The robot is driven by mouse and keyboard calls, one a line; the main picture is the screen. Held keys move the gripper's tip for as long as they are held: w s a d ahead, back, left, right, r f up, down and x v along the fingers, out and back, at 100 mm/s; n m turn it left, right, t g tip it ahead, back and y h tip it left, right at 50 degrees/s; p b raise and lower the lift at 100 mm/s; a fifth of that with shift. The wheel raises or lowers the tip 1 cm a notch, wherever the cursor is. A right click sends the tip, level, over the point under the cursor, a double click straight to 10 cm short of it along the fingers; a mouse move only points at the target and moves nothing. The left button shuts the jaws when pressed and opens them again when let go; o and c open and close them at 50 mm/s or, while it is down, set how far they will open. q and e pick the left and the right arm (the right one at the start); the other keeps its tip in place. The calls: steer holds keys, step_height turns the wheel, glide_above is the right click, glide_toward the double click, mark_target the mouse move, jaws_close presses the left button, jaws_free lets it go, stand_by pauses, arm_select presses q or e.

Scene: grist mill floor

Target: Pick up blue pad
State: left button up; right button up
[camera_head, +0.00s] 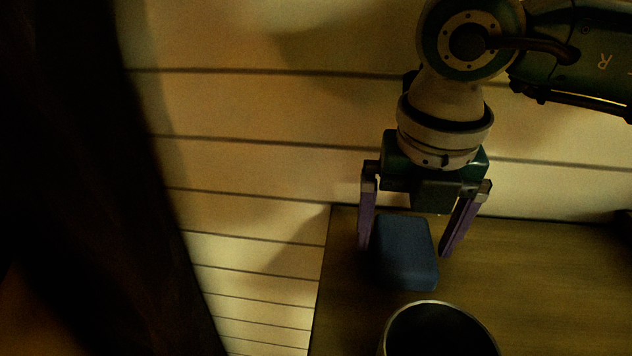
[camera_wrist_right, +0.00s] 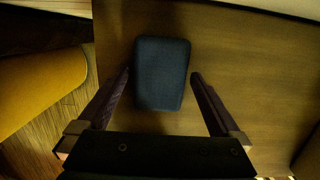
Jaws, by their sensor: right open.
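The blue pad (camera_head: 406,254) is a rounded block lying on a wooden tabletop (camera_head: 540,275) near its left edge. My right gripper (camera_head: 404,250) comes down over it with its two purple fingers spread, one on each side of the pad. In the right wrist view the pad (camera_wrist_right: 162,73) lies ahead of and between the open fingertips (camera_wrist_right: 160,76), closer to the left one. The left finger looks very near the pad; I cannot tell whether it touches. A clear gap shows at the right finger. My left gripper is not in view.
A dark round container (camera_head: 440,330) with a light rim stands just in front of the pad. A pale planked wall (camera_head: 260,110) rises behind the table. A yellow-orange rounded object (camera_wrist_right: 40,88) shows left of the table in the right wrist view. The tabletop to the right is mostly clear.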

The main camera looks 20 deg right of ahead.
mark_target(405, 241)
steer(key=c, duration=1.2)
steer(key=shift+r, duration=0.1)
steer(key=shift+r, duration=0.5)
step_height(405, 241, up, 19)
steer(key=p, duration=0.4)
